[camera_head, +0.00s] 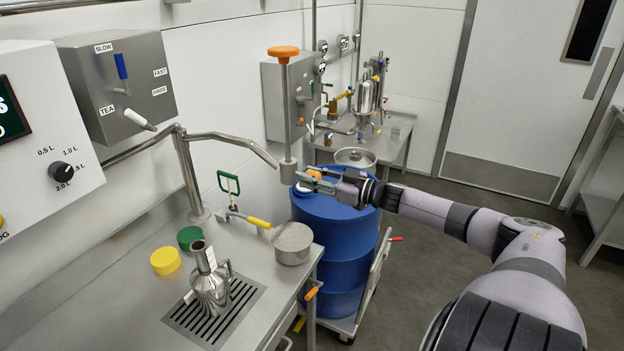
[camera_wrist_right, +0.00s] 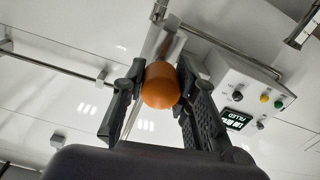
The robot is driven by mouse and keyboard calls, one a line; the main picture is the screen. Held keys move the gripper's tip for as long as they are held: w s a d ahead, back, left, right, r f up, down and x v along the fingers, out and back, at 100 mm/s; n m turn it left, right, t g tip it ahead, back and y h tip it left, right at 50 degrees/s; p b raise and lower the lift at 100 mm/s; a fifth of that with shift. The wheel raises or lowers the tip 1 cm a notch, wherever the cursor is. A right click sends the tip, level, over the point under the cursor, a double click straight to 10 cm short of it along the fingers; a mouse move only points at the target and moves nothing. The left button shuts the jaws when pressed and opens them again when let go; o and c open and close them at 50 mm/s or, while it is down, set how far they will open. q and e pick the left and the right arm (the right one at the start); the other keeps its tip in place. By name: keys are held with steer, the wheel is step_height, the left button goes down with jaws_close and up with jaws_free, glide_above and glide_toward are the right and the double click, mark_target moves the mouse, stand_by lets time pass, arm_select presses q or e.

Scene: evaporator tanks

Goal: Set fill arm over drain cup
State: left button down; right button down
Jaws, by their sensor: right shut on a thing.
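The fill arm (camera_head: 232,140) is a bent steel pipe on an upright post at the back of the steel counter. Its end slopes down near a vertical rod with a steel cylinder (camera_head: 289,172) at its foot. A round steel cup (camera_head: 292,243), which looks like the drain cup, is at the counter's right end, below that pipe end. My right gripper (camera_head: 313,178) is shut on an orange knob, which shows clearly between the fingers in the right wrist view (camera_wrist_right: 161,86). Steel runs up behind the knob; its joint to the fill arm is hidden. My left gripper is not in view.
A steel jug (camera_head: 211,285) stands on the drain grate (camera_head: 245,304). Yellow (camera_head: 165,260) and green (camera_head: 190,237) lids lie behind it. A yellow-handled lever (camera_head: 258,222) is near the cup. A blue drum (camera_head: 335,245) stands below my right gripper. Open floor lies right.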

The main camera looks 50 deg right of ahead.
steer(key=c, duration=1.3)
jaws_free()
steer(key=shift+w+a, duration=0.1)
steer(key=shift+o, duration=0.3)
steer(key=shift+s+f, duration=0.1)
steer(key=shift+s, duration=0.5)
steer(key=v, duration=1.1)
steer(key=shift+d, duration=0.25)
